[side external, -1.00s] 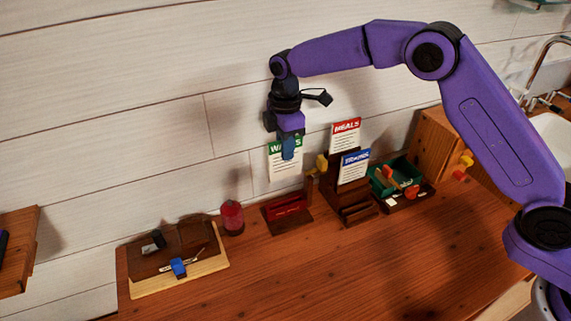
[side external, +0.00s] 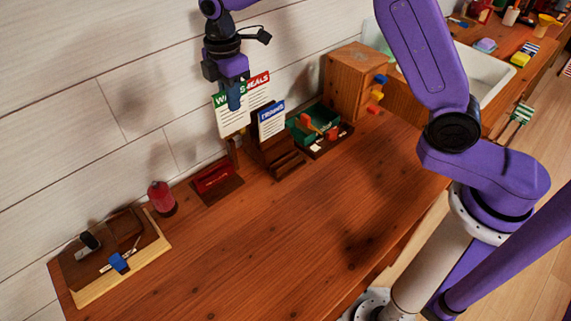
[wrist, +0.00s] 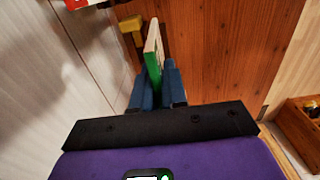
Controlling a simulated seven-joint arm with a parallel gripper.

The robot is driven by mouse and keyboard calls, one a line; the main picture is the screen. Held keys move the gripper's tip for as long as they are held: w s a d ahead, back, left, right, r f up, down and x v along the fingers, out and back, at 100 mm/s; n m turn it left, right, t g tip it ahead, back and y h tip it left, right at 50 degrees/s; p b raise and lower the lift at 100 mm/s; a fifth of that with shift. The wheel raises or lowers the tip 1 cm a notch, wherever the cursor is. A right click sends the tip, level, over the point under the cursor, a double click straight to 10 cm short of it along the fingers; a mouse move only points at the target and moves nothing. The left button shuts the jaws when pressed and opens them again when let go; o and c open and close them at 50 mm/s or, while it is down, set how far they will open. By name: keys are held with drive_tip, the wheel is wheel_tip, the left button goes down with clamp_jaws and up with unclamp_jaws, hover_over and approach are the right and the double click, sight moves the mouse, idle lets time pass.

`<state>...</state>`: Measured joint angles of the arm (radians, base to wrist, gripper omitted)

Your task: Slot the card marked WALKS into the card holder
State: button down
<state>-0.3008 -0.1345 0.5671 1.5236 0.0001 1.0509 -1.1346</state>
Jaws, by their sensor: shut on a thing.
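The WALKS card (side external: 230,121), white with a green header, hangs upright in my gripper (side external: 235,98), above the desk. In the wrist view it shows edge-on (wrist: 153,58) between the blue fingers of my gripper (wrist: 159,88), which are shut on it. The dark wooden stepped card holder (side external: 288,165) stands on the desk, right of and below the card in the side view. It holds the red-headed MEALS card (side external: 261,88) at the back and a blue-headed card (side external: 271,118) in front. The WALKS card partly covers the MEALS card.
A red item on a wooden base (side external: 217,180) stands left of the holder, with a red jar (side external: 161,197) beyond it. A tray (side external: 338,138) with a green bin stands to the right. A yellow piece (wrist: 130,28) shows near the card. The front desk is clear.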

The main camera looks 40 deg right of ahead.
drive_tip(key=s+d+f, duration=0.4)
drive_tip(key=s+d, duration=1.1)
drive_tip(key=s, duration=0.3)
drive_tip(key=shift+w+a+f, duration=0.5)
drive_tip(key=shift+w+f, duration=1.7)
drive_tip(key=shift+w+a+f, duration=0.55)
drive_tip(key=shift+w+f, duration=1.6)
drive_tip(key=shift+f, duration=0.1)
drive_tip(key=shift+w+a+f, duration=0.5)
drive_tip(key=shift+w+f, duration=1.7)
drive_tip(key=shift+f, duration=0.15)
drive_tip(key=c, duration=1.2)
unclamp_jaws()
drive_tip(key=shift+o, duration=0.2)
